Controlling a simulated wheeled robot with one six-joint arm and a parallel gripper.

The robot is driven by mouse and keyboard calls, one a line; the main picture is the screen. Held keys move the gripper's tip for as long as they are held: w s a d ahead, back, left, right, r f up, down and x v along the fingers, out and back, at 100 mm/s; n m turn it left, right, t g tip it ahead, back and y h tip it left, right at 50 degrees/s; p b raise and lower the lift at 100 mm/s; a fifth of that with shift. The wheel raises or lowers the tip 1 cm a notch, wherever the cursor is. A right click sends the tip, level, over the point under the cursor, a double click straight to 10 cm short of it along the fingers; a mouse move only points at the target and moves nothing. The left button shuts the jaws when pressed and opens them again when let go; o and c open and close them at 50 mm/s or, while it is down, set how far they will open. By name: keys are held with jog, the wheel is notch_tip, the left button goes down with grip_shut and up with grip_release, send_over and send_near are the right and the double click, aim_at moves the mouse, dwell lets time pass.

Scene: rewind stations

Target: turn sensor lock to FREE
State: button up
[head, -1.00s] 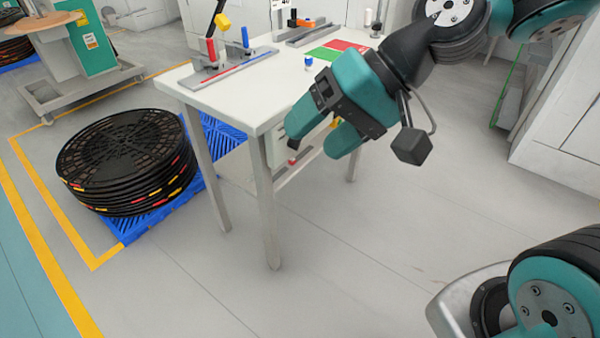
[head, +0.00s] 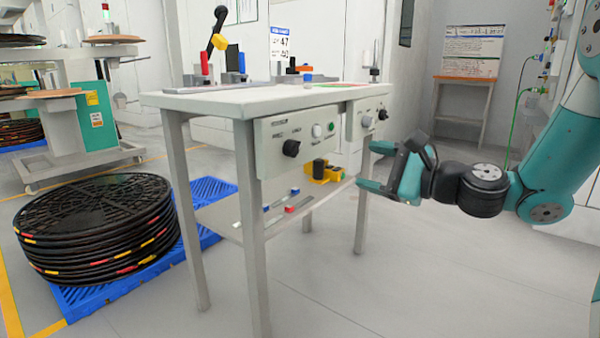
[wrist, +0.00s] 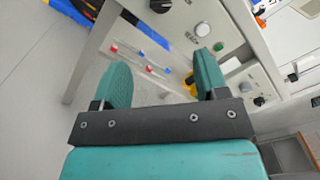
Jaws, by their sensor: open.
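Two grey control panels hang under the worktable's front edge. The left panel (head: 270,160) carries a black rotary knob (head: 291,148), a white button (head: 317,131) and a green button (head: 330,128). The right panel (head: 364,130) carries a silver knob (head: 367,122) and a black knob (head: 383,115). My gripper (head: 370,167) is open and empty, right of the left panel and just below the right one. In the wrist view, my gripper (wrist: 161,75) points toward the panels, apart from the knobs.
The white worktable (head: 200,101) holds fixtures and a black-handled lever (head: 218,30). A yellow-and-black item (head: 325,171) sits under the table. A stack of black reels (head: 95,232) stands on a blue pallet (head: 205,195) at left. The floor at right is clear.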

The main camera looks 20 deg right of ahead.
jog(key=p, duration=0.9)
send_near(298, 149)
jog(key=b+x, duration=0.1)
jog(key=x, duration=0.8)
jog(key=shift+w+a, duration=0.2)
jog(key=shift+w, duration=0.1)
jog(key=shift+b, duration=0.3)
jog(key=c, duration=0.9)
